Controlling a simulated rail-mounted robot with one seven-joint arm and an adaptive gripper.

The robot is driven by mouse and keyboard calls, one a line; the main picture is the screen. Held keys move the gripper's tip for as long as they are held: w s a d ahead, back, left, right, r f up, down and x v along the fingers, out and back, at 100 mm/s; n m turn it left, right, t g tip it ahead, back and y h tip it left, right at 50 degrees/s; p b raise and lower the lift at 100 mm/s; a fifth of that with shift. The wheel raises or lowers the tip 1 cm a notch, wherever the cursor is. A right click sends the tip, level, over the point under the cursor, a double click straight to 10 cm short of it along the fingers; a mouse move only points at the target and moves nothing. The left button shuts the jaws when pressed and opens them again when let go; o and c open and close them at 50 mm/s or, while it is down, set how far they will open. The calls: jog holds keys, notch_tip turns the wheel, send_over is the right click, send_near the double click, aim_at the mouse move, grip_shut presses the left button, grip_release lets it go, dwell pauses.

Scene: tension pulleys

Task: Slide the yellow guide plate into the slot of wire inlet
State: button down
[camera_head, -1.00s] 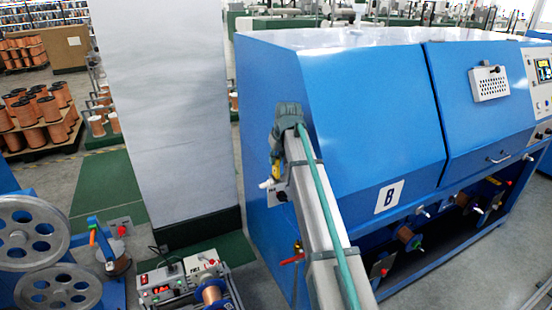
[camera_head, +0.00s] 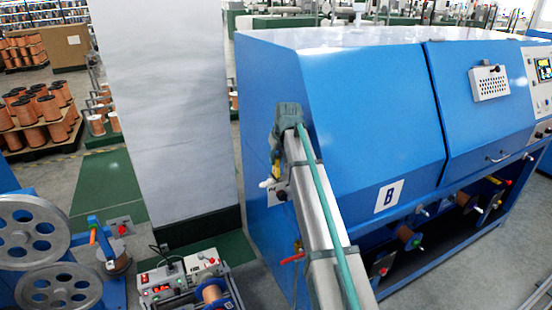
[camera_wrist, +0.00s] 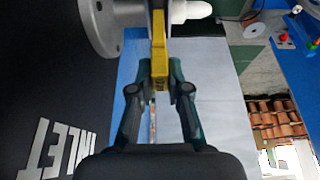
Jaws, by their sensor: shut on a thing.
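The yellow guide plate (camera_wrist: 159,62) is held upright in the picture between the fingers of my gripper (camera_wrist: 162,80) in the wrist view. Its upper end reaches beside a grey round flange (camera_wrist: 103,28) and a white rounded tip (camera_wrist: 190,11). These look like parts of the wire inlet; the slot itself is not clear, and I cannot tell whether the plate is inside it. In the head view my gripper (camera_head: 276,158) is at the blue machine's left side, with a bit of the yellow plate (camera_head: 276,172) showing above a white tip (camera_head: 266,183).
A black panel with white INLET lettering (camera_wrist: 60,148) lies left in the wrist view. The blue machine (camera_head: 350,100) fills the right of the head view. A red-handled lever (camera_head: 292,258) is below my gripper. A tall grey-white column (camera_head: 165,110) stands left, across a gap.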

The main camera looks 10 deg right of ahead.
aim_at(276, 166)
jog(key=shift+f, duration=0.15)
jog(key=shift+f+b, duration=0.45)
jog(key=shift+f, duration=1.05)
jog(key=shift+f, duration=0.2)
dwell(0.4)
jog(key=shift+f, duration=0.65)
jog(key=shift+f, duration=0.2)
jog(key=c, duration=1.1)
grip_release()
jog(key=shift+o, duration=0.2)
